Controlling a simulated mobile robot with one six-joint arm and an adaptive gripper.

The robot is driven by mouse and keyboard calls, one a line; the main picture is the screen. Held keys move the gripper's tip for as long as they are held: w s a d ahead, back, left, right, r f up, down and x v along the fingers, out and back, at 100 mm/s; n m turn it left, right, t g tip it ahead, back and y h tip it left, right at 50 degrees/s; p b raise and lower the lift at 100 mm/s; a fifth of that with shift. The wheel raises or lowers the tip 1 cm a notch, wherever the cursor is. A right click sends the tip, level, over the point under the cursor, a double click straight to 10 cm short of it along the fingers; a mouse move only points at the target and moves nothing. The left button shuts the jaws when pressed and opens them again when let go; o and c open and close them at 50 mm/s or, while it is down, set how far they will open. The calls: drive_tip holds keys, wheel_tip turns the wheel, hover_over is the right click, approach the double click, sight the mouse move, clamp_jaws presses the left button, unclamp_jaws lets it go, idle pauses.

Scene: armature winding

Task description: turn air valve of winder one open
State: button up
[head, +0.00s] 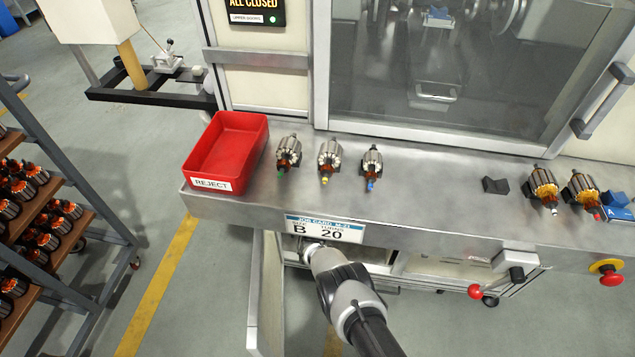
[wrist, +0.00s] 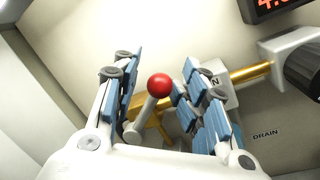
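In the wrist view, a valve lever with a red ball knob (wrist: 160,84) and a pale grey stem (wrist: 143,113) stands tilted, its top leaning right. Its foot is at a brass fitting (wrist: 152,132), partly hidden by my gripper. My gripper (wrist: 158,64) is open, its blue-padded fingers on both sides of the knob. The knob is closer to the right finger; I cannot tell if they touch. In the head view, my arm reaches under the bench front below the job card (head: 325,228), and the bench hides my gripper's fingers.
A brass pipe (wrist: 250,76) runs right to a white block and dark part. A red-digit display (wrist: 272,8) is above; "DRAIN" is printed on the panel. An open cabinet door (head: 265,300) stands left of my arm. The bench holds a red reject bin (head: 228,150) and several armatures.

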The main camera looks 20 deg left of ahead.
drive_tip(key=shift+f, duration=0.1)
drive_tip(key=v, duration=0.8)
idle(0.4)
